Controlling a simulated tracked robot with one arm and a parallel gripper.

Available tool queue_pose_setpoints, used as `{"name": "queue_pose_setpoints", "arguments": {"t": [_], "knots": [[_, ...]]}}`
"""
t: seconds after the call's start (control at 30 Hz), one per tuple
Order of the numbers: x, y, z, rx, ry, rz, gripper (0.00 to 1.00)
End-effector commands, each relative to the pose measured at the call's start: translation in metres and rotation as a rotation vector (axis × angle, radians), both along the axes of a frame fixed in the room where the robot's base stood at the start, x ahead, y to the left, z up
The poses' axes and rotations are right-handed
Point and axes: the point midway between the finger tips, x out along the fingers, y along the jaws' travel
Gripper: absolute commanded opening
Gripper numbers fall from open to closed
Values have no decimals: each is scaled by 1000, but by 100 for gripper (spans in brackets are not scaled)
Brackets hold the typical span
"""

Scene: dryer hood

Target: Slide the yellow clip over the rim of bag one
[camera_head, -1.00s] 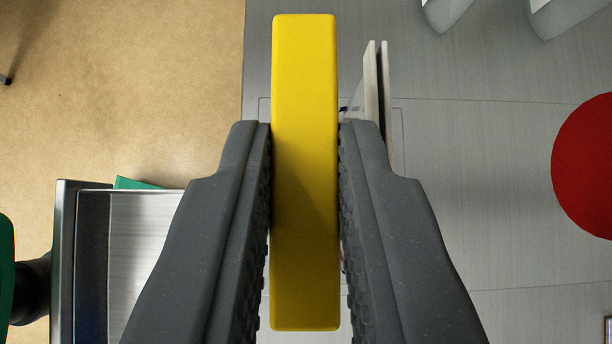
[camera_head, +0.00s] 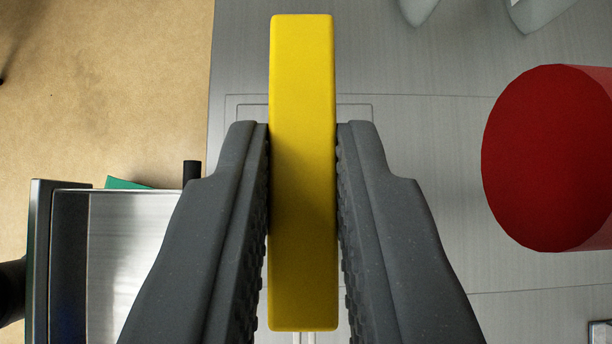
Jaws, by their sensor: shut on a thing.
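My gripper (camera_head: 303,190) is shut on the yellow clip (camera_head: 302,90). The clip is a long yellow bar, held upright in the picture between the two dark grey fingers, with its top end reaching past the fingertips. It hides what lies straight below it. I cannot make out bag one for certain. Two thin pale strips show just below the clip's lower end at the bottom edge, and I cannot tell what they belong to.
A red cylinder (camera_head: 545,158) stands at the right on the grey surface (camera_head: 430,130). Pale rounded objects (camera_head: 540,10) are at the top right. A metal tray or drawer (camera_head: 120,260) is at the lower left, near a green piece (camera_head: 125,183) and a black post (camera_head: 192,172). Tan floor lies beyond.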

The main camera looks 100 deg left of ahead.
Motion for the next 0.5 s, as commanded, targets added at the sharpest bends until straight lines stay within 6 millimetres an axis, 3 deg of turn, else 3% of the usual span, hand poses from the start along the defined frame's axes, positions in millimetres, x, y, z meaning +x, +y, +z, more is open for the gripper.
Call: {"name": "queue_pose_setpoints", "arguments": {"t": [0.5], "knots": [[1, 0, -19, 0, -1, -1, 0]]}}
